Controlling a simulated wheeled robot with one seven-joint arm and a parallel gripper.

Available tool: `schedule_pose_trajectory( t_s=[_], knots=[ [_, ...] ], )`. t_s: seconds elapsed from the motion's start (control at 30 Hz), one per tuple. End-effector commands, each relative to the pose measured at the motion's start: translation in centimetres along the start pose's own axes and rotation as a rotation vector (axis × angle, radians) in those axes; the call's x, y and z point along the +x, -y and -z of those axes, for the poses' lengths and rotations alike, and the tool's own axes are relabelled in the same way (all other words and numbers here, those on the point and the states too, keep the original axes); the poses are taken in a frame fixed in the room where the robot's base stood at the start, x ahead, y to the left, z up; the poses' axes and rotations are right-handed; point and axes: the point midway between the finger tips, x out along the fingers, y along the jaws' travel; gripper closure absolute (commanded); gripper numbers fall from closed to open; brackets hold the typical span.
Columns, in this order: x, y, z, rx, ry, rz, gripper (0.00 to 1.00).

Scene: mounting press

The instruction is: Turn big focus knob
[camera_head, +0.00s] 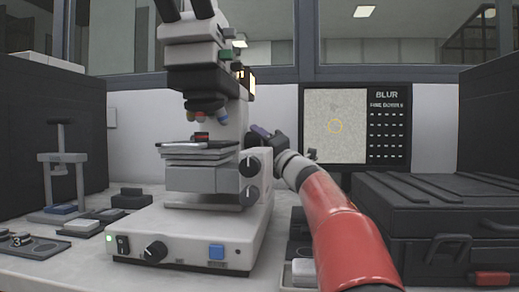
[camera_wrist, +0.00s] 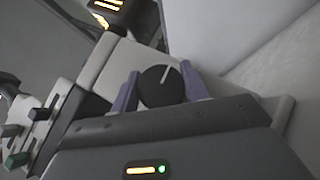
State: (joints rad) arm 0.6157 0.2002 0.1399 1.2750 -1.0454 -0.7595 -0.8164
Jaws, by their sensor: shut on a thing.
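The white microscope (camera_head: 203,232) stands on the bench left of centre in the head view. My gripper (camera_head: 262,134) reaches to the right rear side of its body. In the head view the held knob is hidden. Two other knobs, one black (camera_head: 249,165) and one grey (camera_head: 250,196), show on the microscope's front right side.
A black case (camera_head: 432,214) lies at the right. A small stand (camera_head: 63,177) and small trays are at the left. The base has a black dial (camera_head: 155,251) and a blue button (camera_head: 216,252).

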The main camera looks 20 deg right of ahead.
Motion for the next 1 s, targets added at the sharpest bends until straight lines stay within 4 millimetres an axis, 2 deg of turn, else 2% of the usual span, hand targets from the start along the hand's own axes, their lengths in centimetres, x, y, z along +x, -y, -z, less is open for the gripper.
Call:
schedule_pose_trajectory(
  t_s=[0.17,0.2,0.37,0.73,0.87,1.0],
  knots=[
    [0.0,0.1,0.0,-0.001,-0.001,0.003,0.77],
    [0.0,0.1,0.0,-0.001,-0.001,0.003,0.53],
    [0.0,0.1,0.0,-0.001,-0.001,0.003,0.33],
    [0.3,-0.5,-0.3,-0.001,-0.001,0.001,0.33],
    [1.2,-2.2,-1.1,-0.003,0.000,0.000,0.33],
    [2.7,-5.3,-2.5,-0.004,-0.001,-0.005,0.33]
  ],
)
